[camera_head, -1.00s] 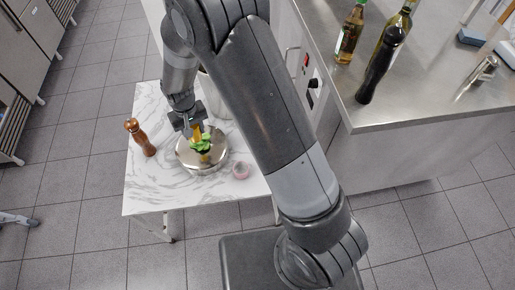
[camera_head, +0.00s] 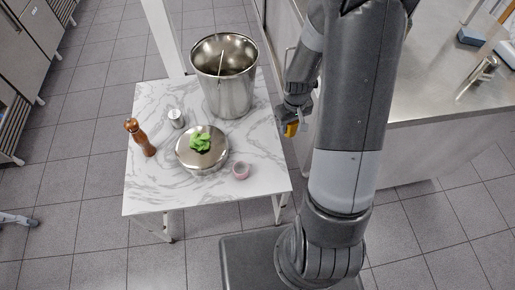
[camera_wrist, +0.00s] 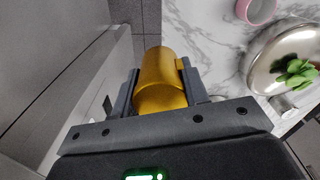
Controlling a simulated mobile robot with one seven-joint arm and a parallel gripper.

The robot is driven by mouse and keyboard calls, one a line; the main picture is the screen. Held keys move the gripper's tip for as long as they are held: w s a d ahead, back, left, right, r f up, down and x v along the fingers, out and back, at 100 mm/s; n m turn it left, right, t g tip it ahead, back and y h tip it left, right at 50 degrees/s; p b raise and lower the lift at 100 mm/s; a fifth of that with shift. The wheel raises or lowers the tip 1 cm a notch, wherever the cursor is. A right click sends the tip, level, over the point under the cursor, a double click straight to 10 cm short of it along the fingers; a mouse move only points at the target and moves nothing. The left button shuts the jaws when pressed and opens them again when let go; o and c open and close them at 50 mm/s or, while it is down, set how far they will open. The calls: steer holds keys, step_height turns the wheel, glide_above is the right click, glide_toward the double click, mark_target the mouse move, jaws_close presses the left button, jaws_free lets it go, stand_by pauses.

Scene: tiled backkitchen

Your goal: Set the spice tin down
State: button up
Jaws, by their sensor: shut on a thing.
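The spice tin is a yellow-gold cylinder (camera_wrist: 160,80). In the wrist view it sits between the fingers of my gripper (camera_wrist: 158,92), which is shut on it. In the head view my gripper (camera_head: 294,120) is just past the right edge of the marble table (camera_head: 250,205), and a bit of the yellow tin (camera_head: 291,130) shows below it. The tin is off the table, in the gap between the table and the steel counter. My arm hides part of that gap and of the counter.
On the table stand a steel bucket (camera_head: 228,95), a steel pot (camera_head: 187,160) with a green leafy thing (camera_head: 200,142) on top, a wooden mill (camera_head: 141,138), a small shaker (camera_head: 176,119) and a pink cup (camera_head: 241,171). The table's front left is clear. A steel counter (camera_head: 435,95) stands at right.

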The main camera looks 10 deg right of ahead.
mark_target(289, 133)
step_height(289, 133, down, 5)
steer(key=shift+r, duration=0.1)
steer(key=w+a+f, duration=0.1)
steer(key=a+f, duration=0.1)
steer(key=a, duration=0.1)
steer(key=w+a+f, duration=0.2)
steer(key=a+f, duration=0.1)
steer(key=a, duration=0.1)
steer(key=w+a+f, duration=0.2)
steer(key=a, duration=0.1)
steer(key=shift+a+f, duration=0.15)
steer(key=shift+a, duration=0.05)
steer(key=shift+f, duration=1.95)
steer(key=shift+f, duration=0.15)
steer(key=o, duration=1)
